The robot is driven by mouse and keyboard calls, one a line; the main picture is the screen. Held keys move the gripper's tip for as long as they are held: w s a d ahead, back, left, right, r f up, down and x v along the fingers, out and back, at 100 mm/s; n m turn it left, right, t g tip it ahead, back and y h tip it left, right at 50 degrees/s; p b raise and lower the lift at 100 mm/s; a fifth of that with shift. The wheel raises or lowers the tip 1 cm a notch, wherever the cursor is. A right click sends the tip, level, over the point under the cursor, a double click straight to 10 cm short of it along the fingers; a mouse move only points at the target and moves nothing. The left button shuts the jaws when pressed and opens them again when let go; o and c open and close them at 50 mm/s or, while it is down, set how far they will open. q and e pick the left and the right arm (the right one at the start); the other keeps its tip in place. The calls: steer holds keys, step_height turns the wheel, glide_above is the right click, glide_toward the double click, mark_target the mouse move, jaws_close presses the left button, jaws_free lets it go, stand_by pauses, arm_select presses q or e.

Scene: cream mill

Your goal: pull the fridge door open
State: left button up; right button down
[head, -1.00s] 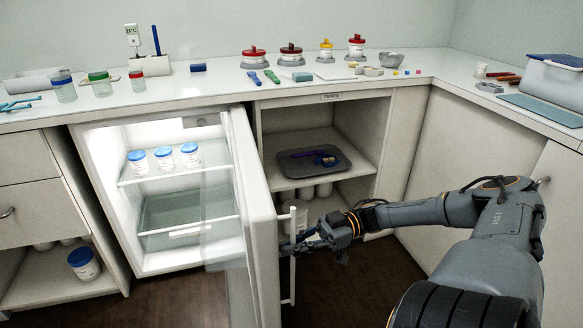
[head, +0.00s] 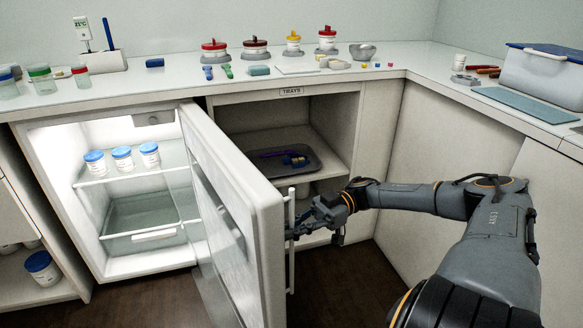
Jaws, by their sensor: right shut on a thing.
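The fridge door (head: 240,210) stands partly open, swung out to the right of the lit fridge (head: 150,264). Its white vertical bar handle (head: 291,262) is on the door's outer face, near the free edge. My right gripper (head: 296,232) is shut on the handle at about its middle; the fingers are partly hidden by the gripper body and the door edge. Inside the fridge, several white jars with blue lids (head: 122,158) stand on the upper shelf, above a clear drawer (head: 145,222). My left gripper is not in view.
An open cubby marked TRAYS holds a grey tray (head: 255,170) behind the door and my right arm. The counter (head: 180,88) above carries jars, red- and yellow-lidded pots and small items. Dark floor (head: 340,285) is free right of the door.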

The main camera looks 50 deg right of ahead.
steer(key=shift+f, duration=0.1)
stand_by(0.3)
steer(key=c, duration=1.4)
jaws_free()
steer(key=shift+d, duration=0.1)
steer(key=shift+v, duration=6)
steer(key=shift+s, duration=0.1)
